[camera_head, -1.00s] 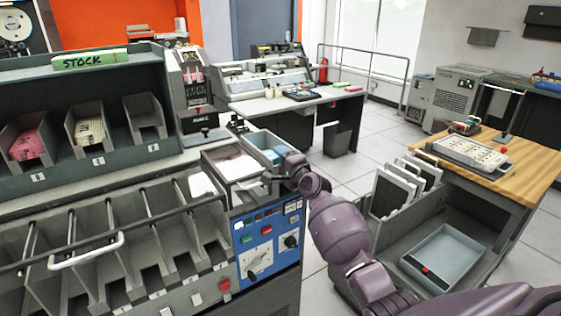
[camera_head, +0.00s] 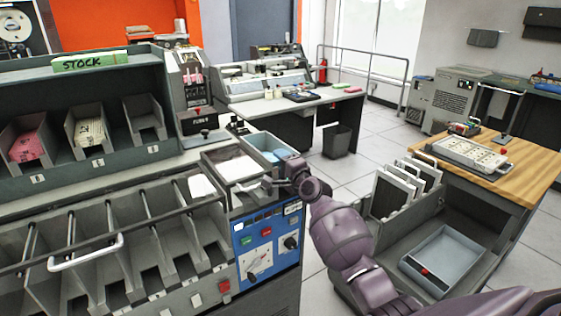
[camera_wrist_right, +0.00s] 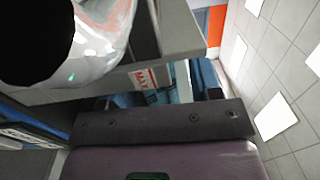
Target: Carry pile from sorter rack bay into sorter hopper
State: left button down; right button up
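The stock rack (camera_head: 85,125) stands at the left. Its left bay holds pink cards (camera_head: 27,145), its middle bay holds cream cards (camera_head: 90,132), and its right bay (camera_head: 147,121) looks empty. A grey open-topped box on the sorter, apparently the hopper (camera_head: 222,160), has white card stock (camera_head: 240,167) in it. My right gripper (camera_head: 257,185) points left at this box's front right edge. I cannot tell whether its fingers are apart or hold anything. In the right wrist view, its dark palm bar lies across the bottom. My left gripper is not in view.
The sorter's pockets (camera_head: 150,225) and long handle (camera_head: 85,252) fill the lower left. A blue tray (camera_head: 270,148) is just behind the hopper. A cart with an open tray (camera_head: 445,262) stands at right. In the right wrist view, a large pale blurred object (camera_wrist_right: 105,35) blocks the upper left.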

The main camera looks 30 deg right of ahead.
jog(key=shift+s+f+g, duration=0.15)
jog(key=shift+s+f, duration=0.2)
jog(key=shift+f, duration=0.25)
jog(key=shift+s+f+g, duration=0.15)
jog(key=shift+s+f, duration=0.15)
jog(key=shift+f, duration=0.3)
jog(key=shift+s+d+r+p, duration=0.1)
jog(key=shift+s+d+p, duration=0.05)
jog(key=shift+s+p, duration=0.35)
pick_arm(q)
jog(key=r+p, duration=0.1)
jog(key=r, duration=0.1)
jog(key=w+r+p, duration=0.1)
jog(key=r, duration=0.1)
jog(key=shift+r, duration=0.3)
pick_arm(e)
jog(key=s, duration=0.6)
jog(key=shift+s+d+r, duration=0.15)
jog(key=shift+d+r, duration=0.2)
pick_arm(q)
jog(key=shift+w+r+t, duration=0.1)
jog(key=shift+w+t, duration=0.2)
